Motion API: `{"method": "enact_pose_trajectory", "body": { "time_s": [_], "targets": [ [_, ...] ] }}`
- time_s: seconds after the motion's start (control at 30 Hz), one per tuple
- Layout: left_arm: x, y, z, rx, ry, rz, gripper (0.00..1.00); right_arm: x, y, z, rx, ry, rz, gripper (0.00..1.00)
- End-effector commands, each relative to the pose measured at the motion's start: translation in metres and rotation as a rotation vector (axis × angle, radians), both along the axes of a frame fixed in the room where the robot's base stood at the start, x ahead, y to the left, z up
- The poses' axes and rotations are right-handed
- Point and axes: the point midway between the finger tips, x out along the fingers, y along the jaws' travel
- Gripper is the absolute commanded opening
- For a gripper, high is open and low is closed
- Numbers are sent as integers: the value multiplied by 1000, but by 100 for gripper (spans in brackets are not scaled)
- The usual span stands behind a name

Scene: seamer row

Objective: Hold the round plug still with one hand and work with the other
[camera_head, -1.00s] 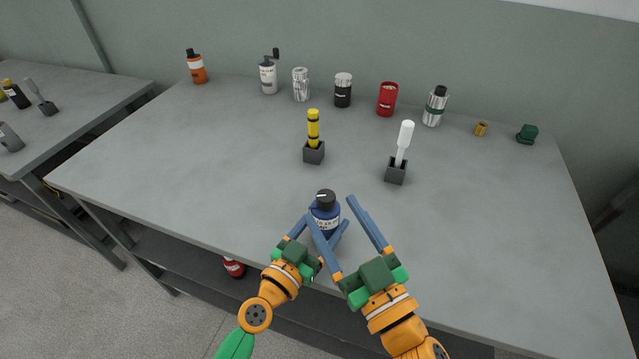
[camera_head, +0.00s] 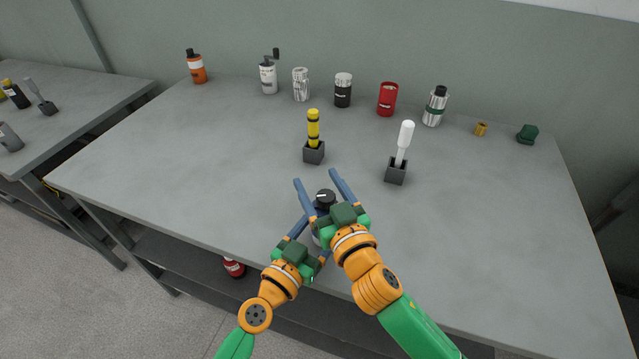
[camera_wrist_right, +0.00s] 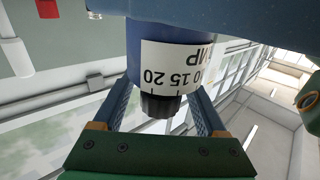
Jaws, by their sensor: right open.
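The round plug has a blue body with a white numbered label (camera_wrist_right: 178,66) and a black ribbed knob (camera_head: 325,197) on top. It is upright near the table's front edge. My left gripper (camera_head: 318,228) has its fingers on either side of the blue body and appears closed on it, partly hidden by my right gripper. My right gripper (camera_head: 316,177) is open, its fingers reaching past the two sides of the knob. In the right wrist view the knob (camera_wrist_right: 160,104) lies between the open fingers, with a gap at each side.
Behind the plug stand a dark holder with a yellow piece (camera_head: 313,130) and a dark holder (camera_head: 396,172) with a white-handled tool. Bottles and cans line the back, including a red can (camera_head: 387,98). The grey table (camera_head: 490,220) is clear at right and left.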

Motion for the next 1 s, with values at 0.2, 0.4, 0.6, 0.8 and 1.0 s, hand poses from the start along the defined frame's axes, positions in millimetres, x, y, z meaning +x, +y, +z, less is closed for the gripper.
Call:
{"method": "enact_pose_trajectory", "body": {
  "time_s": [0.2, 0.4, 0.6, 0.8, 1.0],
  "targets": [
    [0, 0, -1, 1, 2, -1, 7, 0, 0, 0, -1, 0, 0, 29],
    [0, 0, -1, 1, 2, -1, 7, 0, 0, 0, -1, 0, 0, 0],
    [0, 0, -1, 1, 2, -1, 7, -1, 1, -1, -4, -2, 28, 0],
    [0, 0, -1, 1, 2, -1, 7, -2, 4, -1, -8, -2, 128, 0],
    [0, 0, -1, 1, 1, -2, 7, -5, 8, 0, -10, -6, 301, 0]
  ]
}}
